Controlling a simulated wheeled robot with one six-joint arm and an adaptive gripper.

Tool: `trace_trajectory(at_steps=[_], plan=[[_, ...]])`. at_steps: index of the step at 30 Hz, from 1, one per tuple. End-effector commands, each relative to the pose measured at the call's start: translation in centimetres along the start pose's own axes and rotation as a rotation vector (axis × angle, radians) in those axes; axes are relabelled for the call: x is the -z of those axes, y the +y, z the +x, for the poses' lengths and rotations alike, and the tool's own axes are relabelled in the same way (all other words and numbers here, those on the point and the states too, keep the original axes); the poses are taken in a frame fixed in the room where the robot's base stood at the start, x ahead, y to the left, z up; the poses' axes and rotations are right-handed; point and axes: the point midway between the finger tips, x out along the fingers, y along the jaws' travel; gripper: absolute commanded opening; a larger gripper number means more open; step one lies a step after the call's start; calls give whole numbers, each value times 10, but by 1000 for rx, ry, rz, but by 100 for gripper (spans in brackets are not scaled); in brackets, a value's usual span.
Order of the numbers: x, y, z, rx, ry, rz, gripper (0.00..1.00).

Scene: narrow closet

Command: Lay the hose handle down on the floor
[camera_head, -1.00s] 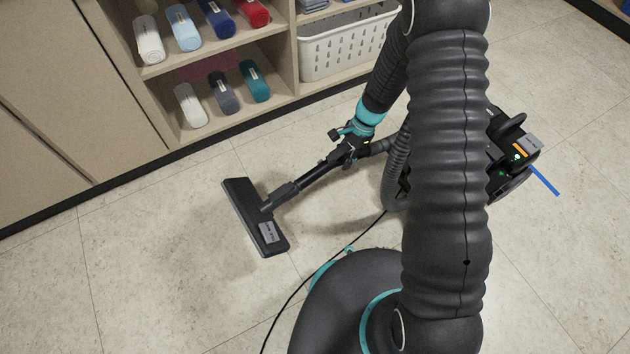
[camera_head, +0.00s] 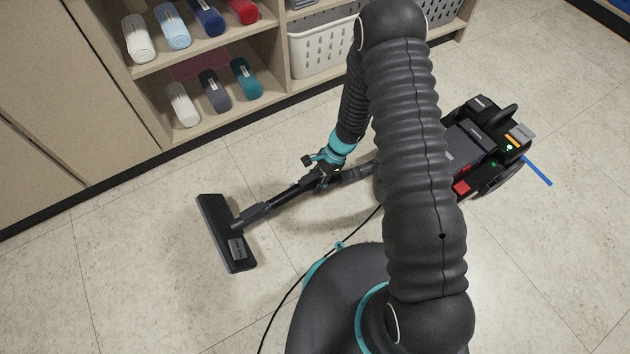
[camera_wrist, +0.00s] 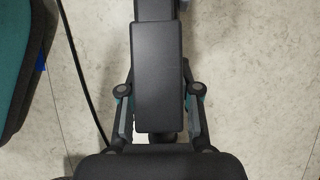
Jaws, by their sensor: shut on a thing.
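My gripper (camera_head: 324,174) is shut on the black hose handle (camera_head: 352,174), holding it near the middle of the head view. A dark tube (camera_head: 280,203) runs from the grip down and left to the flat black floor head (camera_head: 227,234). The floor head rests on the pale tiled floor (camera_head: 130,270). In the wrist view the handle (camera_wrist: 159,75) lies between both fingers and hides part of them. The black vacuum body (camera_head: 480,145) stands on the floor at right, partly behind my arm. I cannot tell the handle's exact height above the floor.
A wooden shelf unit (camera_head: 190,135) with several rolled towels (camera_head: 215,90) and a white basket (camera_head: 318,50) stands at the back. A thin black cable (camera_head: 292,298) runs along the floor. A blue strip (camera_head: 537,170) shows beside the vacuum. Floor at left is clear.

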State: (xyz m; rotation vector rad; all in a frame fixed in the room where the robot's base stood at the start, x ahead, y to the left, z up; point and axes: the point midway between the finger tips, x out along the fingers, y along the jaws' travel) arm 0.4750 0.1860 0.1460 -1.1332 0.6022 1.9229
Motion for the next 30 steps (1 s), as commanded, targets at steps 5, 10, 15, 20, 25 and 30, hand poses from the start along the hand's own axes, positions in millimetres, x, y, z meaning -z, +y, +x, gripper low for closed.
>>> trace_trajectory(at_steps=[5, 10, 15, 20, 25, 30], plan=[[10, 0, 18, -1, -2, 1, 0], [18, 0, 32, -1, -1, -1, 0], [23, 0, 42, 0, -1, 0, 0], [25, 0, 45, 0, -1, 0, 0], [25, 0, 45, 0, -1, 0, 0], [25, 0, 45, 0, -1, 0, 0]])
